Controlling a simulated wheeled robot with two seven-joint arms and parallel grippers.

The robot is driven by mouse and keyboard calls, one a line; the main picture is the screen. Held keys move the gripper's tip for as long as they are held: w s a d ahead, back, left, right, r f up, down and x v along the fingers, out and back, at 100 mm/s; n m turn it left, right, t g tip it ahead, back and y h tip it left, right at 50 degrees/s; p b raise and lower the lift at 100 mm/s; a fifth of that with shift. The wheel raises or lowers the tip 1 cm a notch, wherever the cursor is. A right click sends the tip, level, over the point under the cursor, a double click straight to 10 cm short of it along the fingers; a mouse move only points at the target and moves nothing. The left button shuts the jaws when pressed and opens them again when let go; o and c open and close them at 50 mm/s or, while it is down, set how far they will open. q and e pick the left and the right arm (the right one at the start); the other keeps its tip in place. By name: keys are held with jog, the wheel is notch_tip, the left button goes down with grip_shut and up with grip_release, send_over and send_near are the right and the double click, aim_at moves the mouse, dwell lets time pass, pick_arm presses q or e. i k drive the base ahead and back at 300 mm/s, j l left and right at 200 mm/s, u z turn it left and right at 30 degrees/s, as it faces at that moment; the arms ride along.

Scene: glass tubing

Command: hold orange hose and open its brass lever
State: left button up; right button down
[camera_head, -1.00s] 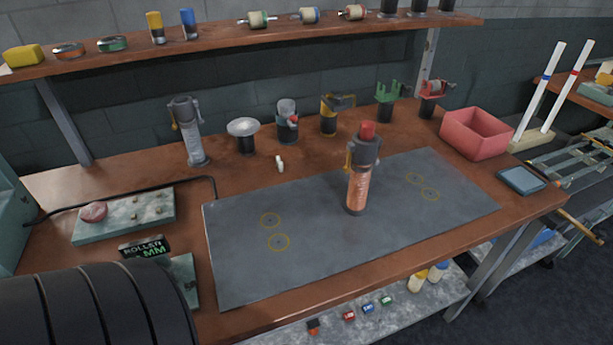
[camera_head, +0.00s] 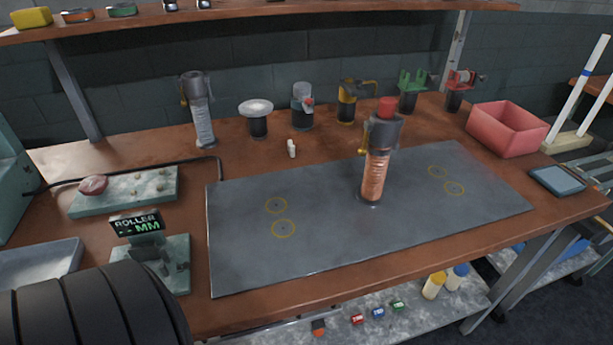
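The orange hose (camera_head: 375,178) stands upright on the grey mat (camera_head: 320,232), right of the mat's middle. It has a dark grey head with a red cap (camera_head: 387,106) on top. A small brass lever (camera_head: 365,137) sits on the left side of that head and points roughly up and down. A similar piece with a clear ribbed hose (camera_head: 204,125) and a grey head stands at the back left of the bench. Neither gripper shows. A black ribbed part, probably my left arm, fills the lower left corner.
Yellow rings mark the mat, such as one at left (camera_head: 283,228). Behind it stand a white-topped holder (camera_head: 256,117), a yellow clamp (camera_head: 347,100) and green and red holders. A pink bin (camera_head: 507,129) is at right. A roller display (camera_head: 136,225) is at left.

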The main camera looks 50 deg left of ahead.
aim_at(362, 151)
jog(key=i+l+u, duration=0.15)
jog(key=u, duration=0.25)
jog(key=i+l+u, duration=0.2)
jog(key=u, duration=0.25)
jog(key=i+l+u, duration=0.1)
jog(key=l+u, duration=0.3)
jog(key=i+l+u, duration=0.1)
jog(key=u, duration=0.35)
jog(key=l+u, duration=0.4)
